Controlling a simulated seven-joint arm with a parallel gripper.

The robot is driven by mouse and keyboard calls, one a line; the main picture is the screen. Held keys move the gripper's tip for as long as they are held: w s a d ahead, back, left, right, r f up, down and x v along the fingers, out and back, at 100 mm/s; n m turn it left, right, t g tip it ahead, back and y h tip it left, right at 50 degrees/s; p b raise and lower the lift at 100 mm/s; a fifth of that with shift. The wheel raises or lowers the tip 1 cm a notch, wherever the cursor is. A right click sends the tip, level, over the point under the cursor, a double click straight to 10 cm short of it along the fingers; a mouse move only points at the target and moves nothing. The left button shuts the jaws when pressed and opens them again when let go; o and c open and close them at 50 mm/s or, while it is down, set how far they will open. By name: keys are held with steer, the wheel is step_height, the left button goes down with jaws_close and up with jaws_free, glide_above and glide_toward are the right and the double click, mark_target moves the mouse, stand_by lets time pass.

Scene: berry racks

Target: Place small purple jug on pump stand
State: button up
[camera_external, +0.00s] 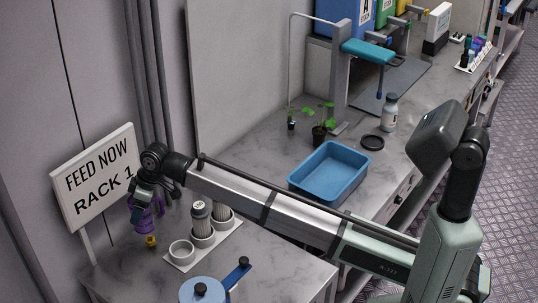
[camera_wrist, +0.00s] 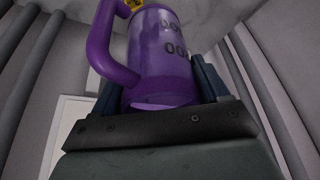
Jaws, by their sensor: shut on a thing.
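The small purple jug (camera_external: 148,216) is held in my gripper (camera_external: 147,188) at the left, in front of the sign and near the left counter. The wrist view shows the translucent purple jug (camera_wrist: 165,55) between the fingers (camera_wrist: 160,92), with its thick handle to the left and dark printed marks on its side. A yellow part shows at the jug's far end; I cannot tell whether it belongs to the jug. A white stand (camera_external: 206,254) has an empty round cup (camera_external: 181,250) and two grey-white cylinders (camera_external: 201,223) in its other places. I cannot tell which thing is the pump stand.
A "FEED NOW RACK 1" sign (camera_external: 97,181) stands behind my gripper. A blue lidded pot (camera_external: 203,291) is at the front. A blue tray (camera_external: 330,172), seedlings (camera_external: 319,134), a white bottle (camera_external: 389,112) and a teal-topped stand (camera_external: 367,51) are on the back counter.

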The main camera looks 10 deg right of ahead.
steer(key=s+a+f+n, duration=0.1)
steer(key=s+a, duration=0.2)
steer(key=s, duration=0.2)
steer(key=s+a+f, duration=0.1)
steer(key=s+a, duration=0.2)
steer(key=s, duration=0.3)
steer(key=shift+g, duration=0.3)
steer(key=shift+w+a+f, duration=0.1)
steer(key=shift+w+f, duration=0.1)
steer(key=shift+f, duration=2.25)
steer(key=shift+w+a+f, duration=0.1)
steer(key=shift+w+f, duration=0.05)
steer(key=shift+f, duration=2.3)
steer(key=shift+f, duration=0.15)
steer(key=o, duration=1.1)
steer(key=shift+c, duration=0.2)
steer(key=v, duration=1.2)
